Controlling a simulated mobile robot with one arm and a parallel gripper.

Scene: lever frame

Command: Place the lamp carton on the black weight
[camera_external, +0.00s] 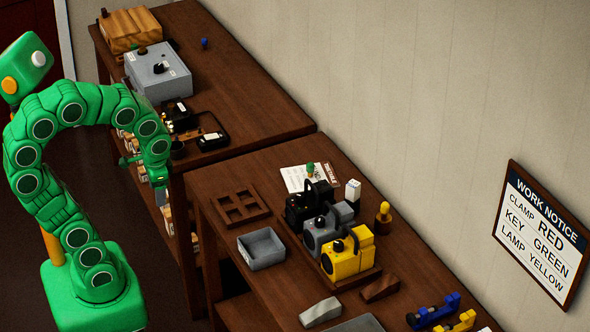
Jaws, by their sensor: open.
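My gripper (159,183) is at the end of my green arm, at the left edge of the workbenches near the gap between them. It is open, with nothing visible in it. A black block-like object with a handle (299,209), which looks like the black weight, stands first in a row on a wooden board, before a grey one (322,233) and a yellow one (347,258). A small white upright box (352,191) stands behind the row; it may be the lamp carton, but I cannot read its label. My gripper is well to the left of both.
A grey box (157,74) stands on the far bench. A wall notice (541,236) pairs lamp with yellow.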

